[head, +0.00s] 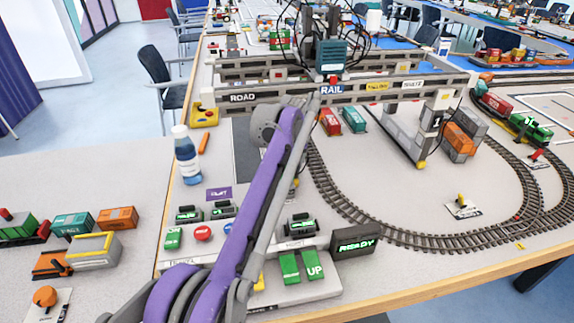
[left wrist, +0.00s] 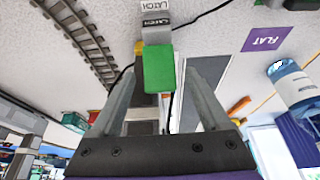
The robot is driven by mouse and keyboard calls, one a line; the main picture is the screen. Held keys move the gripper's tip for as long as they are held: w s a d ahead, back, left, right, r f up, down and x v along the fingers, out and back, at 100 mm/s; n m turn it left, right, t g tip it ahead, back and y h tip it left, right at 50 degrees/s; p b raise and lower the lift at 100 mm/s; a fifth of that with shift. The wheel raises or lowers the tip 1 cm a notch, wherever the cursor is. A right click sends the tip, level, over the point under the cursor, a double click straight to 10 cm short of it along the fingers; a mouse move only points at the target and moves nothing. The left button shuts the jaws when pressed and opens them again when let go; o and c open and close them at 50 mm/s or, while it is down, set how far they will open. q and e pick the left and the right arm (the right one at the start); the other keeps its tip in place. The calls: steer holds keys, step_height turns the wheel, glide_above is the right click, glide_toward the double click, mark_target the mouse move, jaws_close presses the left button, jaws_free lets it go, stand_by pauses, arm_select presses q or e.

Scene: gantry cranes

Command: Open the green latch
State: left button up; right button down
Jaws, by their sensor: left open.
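The green latch (left wrist: 159,69) shows in the left wrist view as a small green block on a grey mount marked LATCH (left wrist: 155,21). My left gripper (left wrist: 160,88) is open, with one finger on each side below the green block in the picture. A gap shows between the block and each finger, and nothing is held. In the head view my purple left arm reaches up toward the gantry crane (head: 375,93). It hides its own fingers, and I cannot make out the latch there. My right gripper is not in view.
A control panel with green UP buttons (head: 290,268) and a READY display (head: 355,243) lies near the front. A blue bottle (head: 186,158) stands left of my arm. Curved rail track (head: 400,235) runs to the right. Red and green containers (head: 353,119) sit under the crane.

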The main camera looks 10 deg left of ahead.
arm_select(q)
jaws_close()
steer(key=shift+s+d+t+b, duration=0.1)
steer(key=shift+s+t+b, duration=0.25)
steer(key=shift+t, duration=0.25)
steer(key=shift+s+d+t+y, duration=0.2)
steer(key=shift+s+t+y, duration=0.1)
steer(key=shift+t+y, duration=0.3)
jaws_free()
steer(key=p+v, duration=0.3)
steer(key=v, duration=0.8)
steer(key=shift+a, duration=0.15)
